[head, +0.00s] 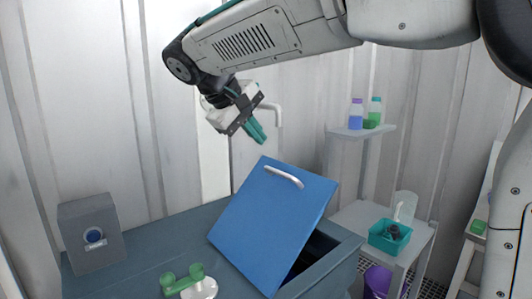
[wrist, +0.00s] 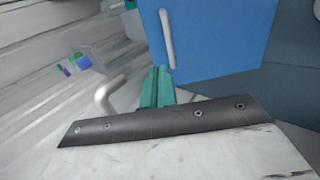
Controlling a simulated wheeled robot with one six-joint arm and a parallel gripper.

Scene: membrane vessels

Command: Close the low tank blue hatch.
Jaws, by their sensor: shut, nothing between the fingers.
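The blue hatch (head: 268,222) stands tilted open over the low grey-blue tank (head: 335,262). A dark opening shows under its right edge. A white bar handle (head: 284,176) sits near its upper edge. In the wrist view the blue hatch (wrist: 222,35) fills the upper right, with its white handle (wrist: 167,38) just beyond my fingertips. My gripper (head: 257,132) is above and slightly left of the hatch's top edge, apart from it. Its teal fingers are together and empty; they also show in the wrist view (wrist: 158,85).
A grey box with a round blue dial (head: 95,238) and a green valve (head: 184,280) sit on the left of the tank top. A teal bin (head: 389,238) stands on a side table at right. A wall shelf (head: 362,131) holds bottles. A white pipe (head: 275,108) is behind my gripper.

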